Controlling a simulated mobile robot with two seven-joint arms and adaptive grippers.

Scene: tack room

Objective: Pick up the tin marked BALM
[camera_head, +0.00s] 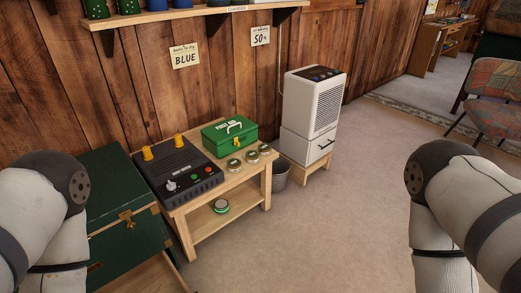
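Three small round tins stand in a row on the wooden table's top, in front of the green first-aid box (229,136): a near tin (234,165), a middle tin (252,157) and a far tin (265,149). Another round tin (221,207), with a green band, is on the table's lower shelf. The markings on the tins are too small to read, so I cannot tell which says BALM. My two arms show at the left and right edges. Neither gripper is in view.
A black device (179,175) with yellow posts fills the left of the wooden table (249,183). A green trunk (113,192) stands left, a grey bucket (280,172) and white dehumidifier (313,103) right. A wall shelf (180,14) hangs above. Open floor (330,235) lies in front.

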